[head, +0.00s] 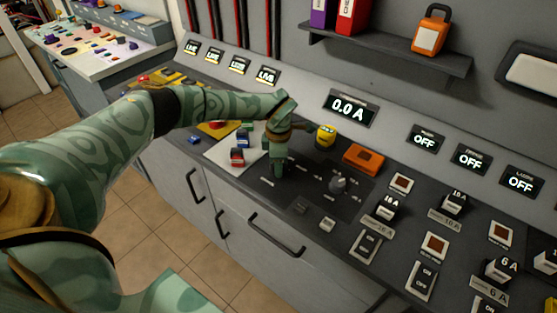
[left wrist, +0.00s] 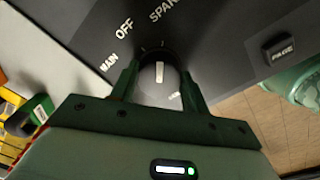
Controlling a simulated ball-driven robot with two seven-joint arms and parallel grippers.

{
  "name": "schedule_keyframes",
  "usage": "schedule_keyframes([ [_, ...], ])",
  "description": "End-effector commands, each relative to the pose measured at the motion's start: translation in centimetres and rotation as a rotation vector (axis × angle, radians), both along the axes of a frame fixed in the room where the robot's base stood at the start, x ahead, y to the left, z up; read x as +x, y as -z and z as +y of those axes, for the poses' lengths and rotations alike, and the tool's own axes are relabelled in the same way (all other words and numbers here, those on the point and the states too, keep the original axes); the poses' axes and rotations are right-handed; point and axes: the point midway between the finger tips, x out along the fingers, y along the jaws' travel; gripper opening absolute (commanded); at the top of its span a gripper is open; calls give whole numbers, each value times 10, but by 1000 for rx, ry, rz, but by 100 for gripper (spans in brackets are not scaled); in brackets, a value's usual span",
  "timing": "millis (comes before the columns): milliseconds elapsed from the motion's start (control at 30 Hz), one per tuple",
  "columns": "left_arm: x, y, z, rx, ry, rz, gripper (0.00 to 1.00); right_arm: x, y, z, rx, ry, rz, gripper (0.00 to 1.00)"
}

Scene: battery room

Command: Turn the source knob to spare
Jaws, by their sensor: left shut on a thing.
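The source knob (left wrist: 159,78) is a round dark knob with a white pointer line, on the black panel. In the left wrist view it sits between the two fingers of my left gripper (left wrist: 160,84), which is shut on it. The labels MAIN, OFF and SPARE (left wrist: 165,11) arc around it. The pointer line aims up the picture, roughly towards the SPARE label. In the head view my left gripper (head: 278,172) points down onto the panel and hides the knob. My right gripper is in neither view.
A second knob (head: 337,184) stands right of the gripper on the panel. A yellow round thing (head: 326,135) and an orange block (head: 362,157) lie behind. Small padlock-like items (head: 238,157) lie on a white sheet to the left. Several switches fill the right side.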

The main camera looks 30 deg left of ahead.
Motion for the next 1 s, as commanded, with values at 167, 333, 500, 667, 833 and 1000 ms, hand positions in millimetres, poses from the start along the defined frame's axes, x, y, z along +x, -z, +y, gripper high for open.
schedule_keyframes([
  [167,1,-1,0,2,52,-4,23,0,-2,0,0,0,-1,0],
  [333,1,-1,0,1,72,-3,23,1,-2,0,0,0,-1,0],
  [500,1,-1,0,1,76,-3,23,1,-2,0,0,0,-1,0],
  [667,1,-1,0,1,76,-4,23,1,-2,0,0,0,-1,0],
  [833,1,-1,0,1,75,-3,68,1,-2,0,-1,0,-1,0],
  [1000,0,-1,0,0,74,-2,68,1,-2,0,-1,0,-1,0],
])
